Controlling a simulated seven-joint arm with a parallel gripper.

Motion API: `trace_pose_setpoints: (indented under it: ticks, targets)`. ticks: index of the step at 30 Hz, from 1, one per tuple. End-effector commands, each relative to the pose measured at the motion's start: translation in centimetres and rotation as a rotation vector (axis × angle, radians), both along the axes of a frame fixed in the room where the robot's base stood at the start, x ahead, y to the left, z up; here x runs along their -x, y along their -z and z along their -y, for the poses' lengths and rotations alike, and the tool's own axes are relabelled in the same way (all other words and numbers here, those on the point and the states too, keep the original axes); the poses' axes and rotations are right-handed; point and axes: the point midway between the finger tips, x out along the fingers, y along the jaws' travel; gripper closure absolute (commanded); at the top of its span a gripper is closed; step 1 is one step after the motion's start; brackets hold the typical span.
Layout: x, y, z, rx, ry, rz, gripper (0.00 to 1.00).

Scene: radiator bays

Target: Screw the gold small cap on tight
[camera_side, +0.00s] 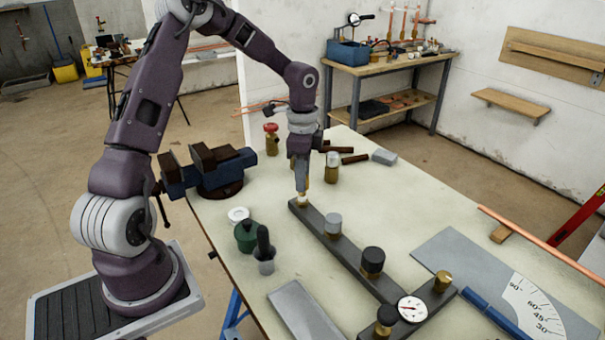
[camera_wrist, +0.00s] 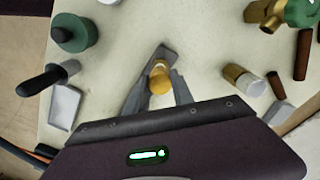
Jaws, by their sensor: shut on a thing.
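The gold small cap (camera_wrist: 160,82) sits between the two fingers of my gripper (camera_wrist: 159,90) in the wrist view. My gripper (camera_side: 302,193) is shut on it and points straight down in the side view. It is at the far-left end of the dark bar (camera_side: 350,256), whose end also shows in the wrist view (camera_wrist: 167,54). The fingers hide much of the cap in the side view. The pictures do not show how tightly the cap sits, and its thread is hidden.
Along the bar stand a grey cap (camera_side: 333,223), a large black cap (camera_side: 373,262), another black cap (camera_side: 387,315), a gauge (camera_side: 411,308) and another gold cap (camera_side: 442,281). A vise (camera_side: 207,171), a green bottle (camera_side: 246,236) and a dark-handled tool (camera_side: 264,248) stand left.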

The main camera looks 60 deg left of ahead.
Motion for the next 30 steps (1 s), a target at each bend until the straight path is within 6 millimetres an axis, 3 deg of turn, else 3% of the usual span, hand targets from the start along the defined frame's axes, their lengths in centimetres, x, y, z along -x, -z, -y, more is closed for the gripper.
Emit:
trace_pose_setpoints:
  ticks: [30]
  targets:
    - [0.04, 0.62, -0.01, 0.0, 0.0, 0.0, 1.0]
